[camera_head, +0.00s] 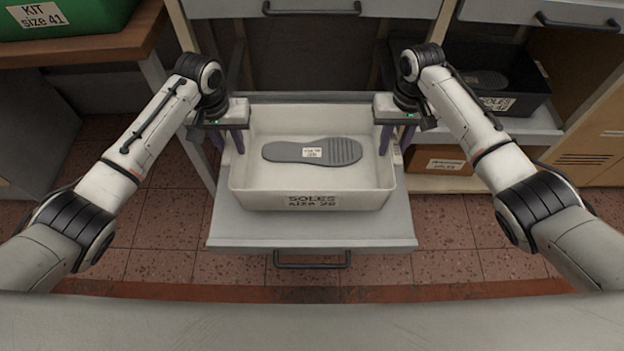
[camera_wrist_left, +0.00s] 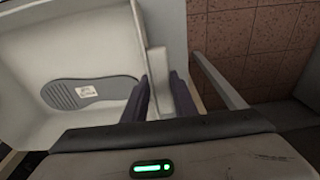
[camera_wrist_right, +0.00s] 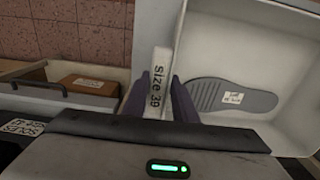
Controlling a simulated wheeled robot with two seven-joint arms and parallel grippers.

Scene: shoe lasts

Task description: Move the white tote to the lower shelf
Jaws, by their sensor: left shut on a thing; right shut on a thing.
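The white tote (camera_head: 270,199) is in the middle of the head view, with a "SOLES" label on its front and a grey shoe sole (camera_head: 312,151) lying inside. My left gripper (camera_head: 229,142) is shut on its left side. My right gripper (camera_head: 386,138) is shut on its right side. In the left wrist view, the fingers pinch a pale tab on the tote (camera_wrist_left: 62,38). In the right wrist view, they pinch a tab marked "size 39" on the tote (camera_wrist_right: 240,45). The tote looks level over a pulled-out grey surface (camera_head: 310,231); I cannot tell if they touch.
The pulled-out surface has a dark handle (camera_head: 312,260) in front. A green kit tote (camera_head: 70,18) stands on a wooden top at the left. A black tote (camera_head: 500,85) stands on a shelf at the right, above a brown box (camera_head: 440,160). A closed drawer (camera_head: 312,8) is behind.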

